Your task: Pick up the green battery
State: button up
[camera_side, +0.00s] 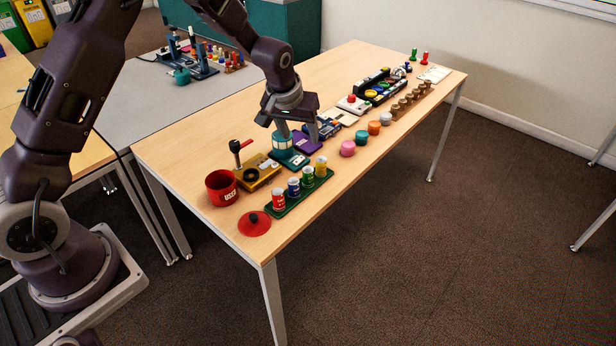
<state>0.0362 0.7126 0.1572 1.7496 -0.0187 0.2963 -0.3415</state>
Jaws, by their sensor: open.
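The green battery (308,176) stands upright in a row on a dark green tray (296,204) near the front edge of the table. It is between a blue battery (293,187) and a yellow battery (320,165). A red battery (278,199) stands at the row's left end. My gripper (288,128) is open and points down, behind the row and above it in the picture. It is apart from the green battery, around or just above a teal round device (282,145). I cannot tell whether it touches that device.
A red pot (221,188) stands left of the tray, with its red lid (254,224) lying in front. A yellow box (258,172) with a dark lever is behind the tray. Coloured knobs (348,148) and other devices fill the right. The table's front edge is close to the tray.

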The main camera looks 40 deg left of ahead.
aim_at(307, 171)
jog(key=shift+n+y, duration=0.3)
jog(key=x, duration=0.4)
jog(key=s+x, duration=0.1)
jog(key=x, duration=0.4)
jog(key=s+f+x, duration=0.1)
jog(key=x, duration=0.4)
jog(key=shift+d, duration=0.25)
jog(key=x, duration=0.6)
jog(key=shift+w+d, duration=0.2)
grip_shut()
